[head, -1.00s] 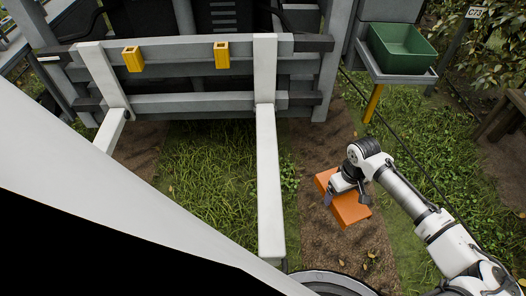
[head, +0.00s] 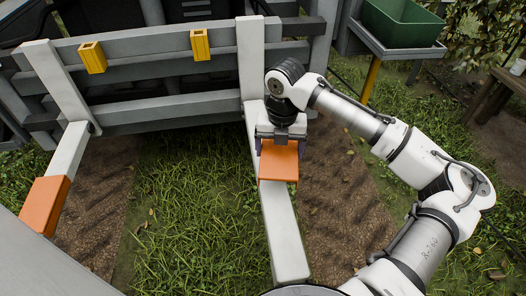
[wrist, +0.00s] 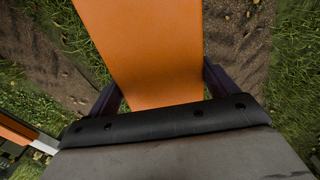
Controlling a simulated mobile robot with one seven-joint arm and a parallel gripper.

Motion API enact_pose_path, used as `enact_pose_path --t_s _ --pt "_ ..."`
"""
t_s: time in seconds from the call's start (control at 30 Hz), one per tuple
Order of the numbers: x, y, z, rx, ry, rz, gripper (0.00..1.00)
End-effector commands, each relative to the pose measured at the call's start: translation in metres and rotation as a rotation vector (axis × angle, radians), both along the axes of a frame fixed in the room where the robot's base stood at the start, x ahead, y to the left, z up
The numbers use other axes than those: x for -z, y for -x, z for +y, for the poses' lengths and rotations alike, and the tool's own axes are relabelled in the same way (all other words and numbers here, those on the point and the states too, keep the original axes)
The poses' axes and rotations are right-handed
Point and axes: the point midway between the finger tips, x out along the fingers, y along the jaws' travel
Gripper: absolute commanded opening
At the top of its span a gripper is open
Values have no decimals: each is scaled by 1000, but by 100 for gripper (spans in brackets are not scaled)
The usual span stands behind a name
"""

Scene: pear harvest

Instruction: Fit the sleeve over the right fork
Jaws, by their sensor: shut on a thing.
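My gripper (head: 280,146) is shut on an orange sleeve (head: 278,164), with a finger on each side. The sleeve also fills the upper middle of the wrist view (wrist: 152,50). In the head view the sleeve overlaps the middle of the white right fork (head: 282,235), lying slightly to the right of its line. The fork's front part shows beyond the sleeve, towards me. I cannot tell whether the sleeve is around the fork or above it. The left fork (head: 68,150) carries another orange sleeve (head: 44,204) near the picture's left edge.
The grey carriage frame (head: 165,72) stands behind the forks, with two yellow brackets (head: 92,57) (head: 200,44). A green crate (head: 403,24) sits on a stand at upper right. A wooden bench (head: 500,95) is at the right edge. Grass and soil lie below.

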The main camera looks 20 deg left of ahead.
Motion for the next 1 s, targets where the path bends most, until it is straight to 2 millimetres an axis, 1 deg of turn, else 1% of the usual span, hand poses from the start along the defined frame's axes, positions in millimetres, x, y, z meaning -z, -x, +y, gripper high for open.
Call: enact_pose_path --t_s 0.03,0.1,0.23,0.47,1.0 --pt "1 2 4 -73 0 -5 57" --pt "-1 6 7 -154 2 -5 57" --pt "-5 9 10 -233 4 -5 57" --pt "0 9 10 -246 4 -5 57" --pt "37 9 10 -243 4 -5 57"
